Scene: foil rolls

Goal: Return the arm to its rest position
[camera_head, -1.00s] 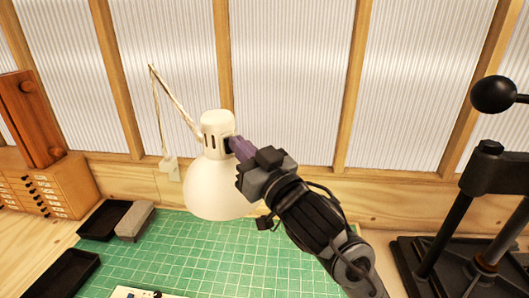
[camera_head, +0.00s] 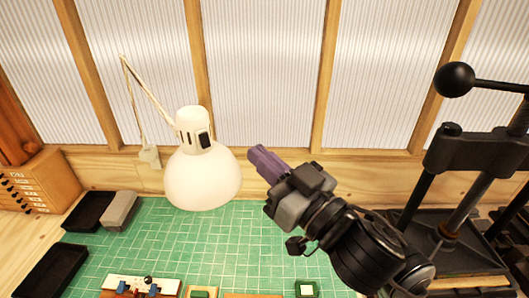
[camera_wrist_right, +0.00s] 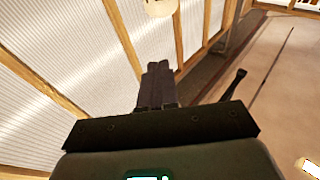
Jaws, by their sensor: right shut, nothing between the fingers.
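My right gripper (camera_head: 262,160) is in the middle of the head view, with purple fingers shut together and nothing between them. It points up and to the left, to the right of the white lamp shade and apart from it in the picture. In the right wrist view the shut fingers (camera_wrist_right: 157,80) show as dark shapes pointing away from the wrist. My right arm reaches in from the lower right. My left gripper does not show in either view.
A white desk lamp (camera_head: 203,178) hangs over the green mat (camera_head: 240,225). A black press (camera_head: 452,215) stands close to my right arm. Black trays (camera_head: 52,270) and a grey block (camera_head: 119,210) lie at left, near a wooden drawer cabinet (camera_head: 45,180). Small pieces lie along the mat's front.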

